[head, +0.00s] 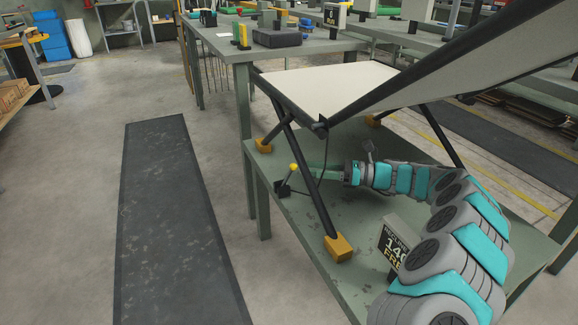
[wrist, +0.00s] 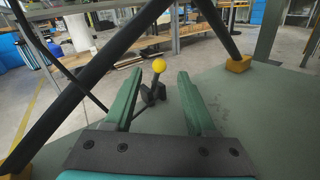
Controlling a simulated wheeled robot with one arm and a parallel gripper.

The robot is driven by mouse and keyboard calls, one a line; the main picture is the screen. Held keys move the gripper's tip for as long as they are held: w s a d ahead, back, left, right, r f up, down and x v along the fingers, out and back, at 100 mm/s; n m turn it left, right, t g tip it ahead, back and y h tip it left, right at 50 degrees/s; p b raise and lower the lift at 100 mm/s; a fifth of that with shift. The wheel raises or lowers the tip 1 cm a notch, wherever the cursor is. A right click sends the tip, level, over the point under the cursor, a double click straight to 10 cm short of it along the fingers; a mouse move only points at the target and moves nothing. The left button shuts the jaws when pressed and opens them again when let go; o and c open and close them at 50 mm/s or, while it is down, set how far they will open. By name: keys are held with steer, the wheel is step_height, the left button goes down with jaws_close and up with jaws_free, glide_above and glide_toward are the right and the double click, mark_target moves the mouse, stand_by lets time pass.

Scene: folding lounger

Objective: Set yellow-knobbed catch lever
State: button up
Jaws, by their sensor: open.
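The catch lever has a yellow knob (head: 293,167) on a dark stalk and rises from a small dark base (head: 284,189) on the green bench, near its left edge. In the wrist view the yellow knob (wrist: 159,65) stands ahead of the fingertips, roughly between them, with its stalk tilted. My gripper (head: 318,168) reaches in from the right under the lounger frame. In the wrist view its two green fingers (wrist: 157,75) are apart with nothing between them. The fingers appear short of the knob. The folding lounger has a pale seat (head: 325,88), a raised backrest (head: 480,60) and dark legs.
A dark lounger leg (head: 308,165) crosses close to my gripper. Yellow feet (head: 338,247) sit on the green bench (head: 320,275). A dark cable hangs near the lever. A small sign (head: 394,250) stands by my arm. A dark floor mat (head: 165,215) lies left.

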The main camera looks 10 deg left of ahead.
mark_target(293, 164)
steer(key=a, duration=0.5)
steer(key=shift+s+a, duration=0.2)
steer(key=shift+a, duration=0.15)
jaws_close()
steer(key=shift+r, duration=0.1)
stand_by(1.1)
